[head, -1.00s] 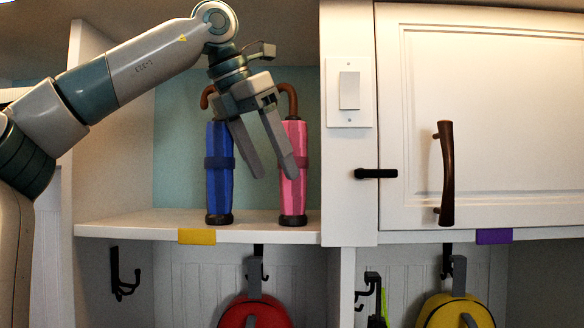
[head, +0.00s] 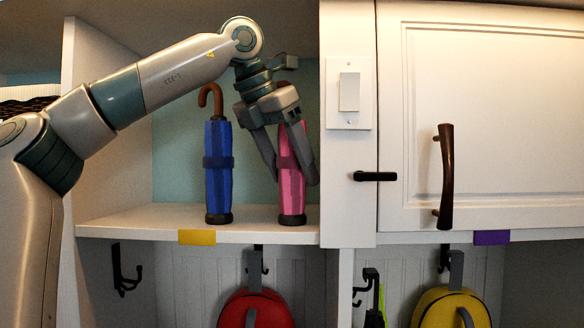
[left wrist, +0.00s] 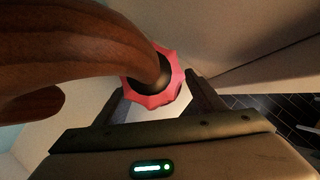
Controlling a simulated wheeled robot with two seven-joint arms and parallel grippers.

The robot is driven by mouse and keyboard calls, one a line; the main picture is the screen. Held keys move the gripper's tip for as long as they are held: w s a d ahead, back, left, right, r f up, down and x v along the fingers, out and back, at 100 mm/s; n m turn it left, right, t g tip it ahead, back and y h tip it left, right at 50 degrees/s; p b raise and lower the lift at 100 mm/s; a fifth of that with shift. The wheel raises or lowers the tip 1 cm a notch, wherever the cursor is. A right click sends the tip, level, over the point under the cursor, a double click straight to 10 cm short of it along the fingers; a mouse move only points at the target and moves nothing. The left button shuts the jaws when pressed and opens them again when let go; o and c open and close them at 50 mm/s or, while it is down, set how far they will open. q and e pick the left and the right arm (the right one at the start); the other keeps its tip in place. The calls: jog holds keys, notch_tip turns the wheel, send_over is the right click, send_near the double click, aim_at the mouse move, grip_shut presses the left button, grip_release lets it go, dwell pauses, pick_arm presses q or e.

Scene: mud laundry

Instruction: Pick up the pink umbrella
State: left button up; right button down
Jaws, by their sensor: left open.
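The pink umbrella (head: 291,188) stands upright on the white shelf (head: 150,222), near its right wall. Its upper part and handle are hidden behind my left gripper (head: 292,178) in the head view. The gripper points down with open fingers, one seen to each side of the pink body. In the left wrist view, the umbrella's brown curved handle (left wrist: 85,45) looms close to the camera. The pink top (left wrist: 152,97) shows below it, between the open fingers of the gripper (left wrist: 155,95). Whether the fingers touch it cannot be told. My right gripper is not in view.
A blue umbrella (head: 218,175) stands upright just left of the pink one. A white divider with a light switch (head: 349,92) is close on the right. Red (head: 256,310) and yellow (head: 452,310) bags hang below. The shelf's left part is clear.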

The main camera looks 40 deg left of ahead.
pick_arm(q)
jog(key=shift+c, duration=0.5)
jog(key=c, duration=1.2)
jog(key=shift+r, duration=0.2)
jog(key=shift+a+r, duration=0.1)
jog(key=shift+r, duration=0.45)
jog(key=shift+s, duration=0.3)
jog(key=shift+s+a+b, duration=0.45)
jog(key=shift+s+b, duration=0.3)
jog(key=shift+s, duration=4.45)
jog(key=shift+s+a+b, duration=0.4)
jog(key=shift+s+b, duration=0.3)
jog(key=shift+s, duration=4.55)
jog(key=shift+s+a+b, duration=0.45)
jog(key=shift+s+b, duration=0.3)
jog(key=shift+s, duration=4.45)
